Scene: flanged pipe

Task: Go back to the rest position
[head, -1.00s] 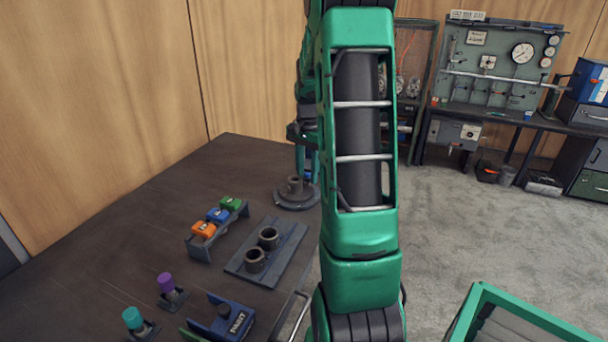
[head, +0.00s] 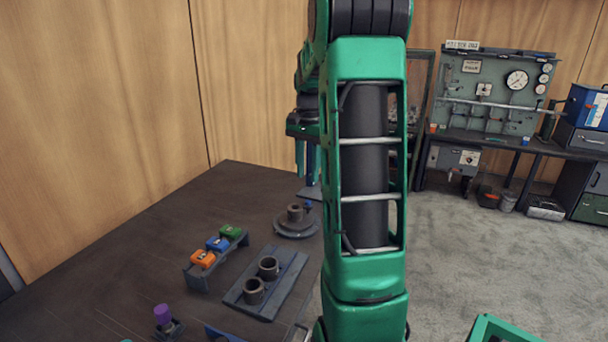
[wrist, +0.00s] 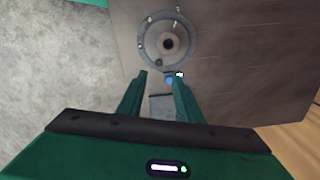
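My gripper (wrist: 159,80) shows in the wrist view with its two green fingers apart and nothing between them. In the head view my gripper (head: 307,175) hangs fingers-down above the far part of the dark table, partly hidden by my arm. The flanged pipe (head: 295,218) stands on the table, apart from and below my gripper. In the wrist view the round flange (wrist: 168,42) lies beyond the fingertips, with small bolts on its rim. A small blue piece (wrist: 169,80) lies beside it.
The dark table (head: 110,250) holds a rack with orange, blue and green blocks (head: 217,243), a plate with two cups (head: 262,280) and a purple-topped piece (head: 163,314). A wooden wall (head: 90,100) stands close behind. A workbench with gauges (head: 500,90) is at the right, across open floor.

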